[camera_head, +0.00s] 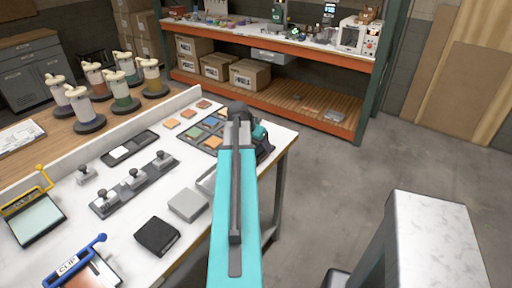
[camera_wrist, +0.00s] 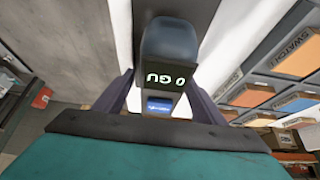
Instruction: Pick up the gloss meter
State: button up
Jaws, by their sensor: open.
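The gloss meter (camera_wrist: 168,42) shows in the wrist view as a dark, rounded device with a lit display reading "0 GU", upside down in the picture. My gripper (camera_wrist: 160,82) is open, with one dark finger on each side of the meter's lower end in that view. I cannot tell whether either finger touches it. In the head view my teal arm covers the area around the gripper, and I cannot clearly make out the meter there.
The white bench (camera_head: 285,135) holds a tray of coloured swatches (camera_head: 190,135) beside my arm. A grey block (camera_head: 188,204), a black block (camera_head: 157,236) and a rack of knobbed weights (camera_head: 135,185) stand left of it.

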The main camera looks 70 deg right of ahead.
jog(key=c, duration=1.5)
jog(key=shift+o, duration=0.2)
jog(key=shift+r, duration=0.25)
jog(key=shift+d+r+b, duration=0.1)
jog(key=shift+r+b, duration=0.75)
jog(key=shift+r, duration=0.7)
jog(key=s+a+b, duration=0.4)
jog(key=s+a, duration=0.3)
jog(key=a, duration=0.1)
jog(key=shift+a+r, duration=0.35)
jog(key=shift+a, duration=0.05)
jog(key=shift+b, duration=0.5)
